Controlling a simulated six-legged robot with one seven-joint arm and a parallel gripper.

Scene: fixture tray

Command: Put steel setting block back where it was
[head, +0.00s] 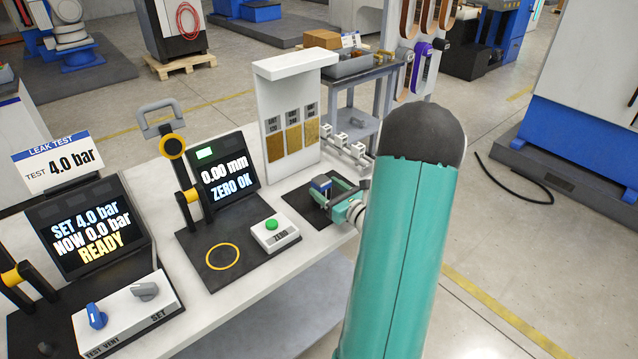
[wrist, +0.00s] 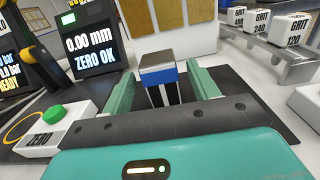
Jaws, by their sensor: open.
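The steel setting block (wrist: 160,76), with a grey top and a blue band, stands upright on a dark mat (wrist: 240,90). In the wrist view it is between the two green fingers of my gripper (wrist: 162,84), with a visible gap on each side. My gripper is open. In the head view my gripper (head: 333,190) is low over the dark mat (head: 300,203), right of the zero button box. The block (head: 320,184) shows there only in small part, and my arm hides much of the area.
The gauge stand (head: 187,170) reads 0.00 mm, ZERO OK; its base has an empty yellow ring (head: 222,256). A box with a green ZERO button (head: 275,235) sits left of the mat. A sample board (head: 290,110) stands behind; labelled grit blocks (wrist: 290,30) line a rail at right.

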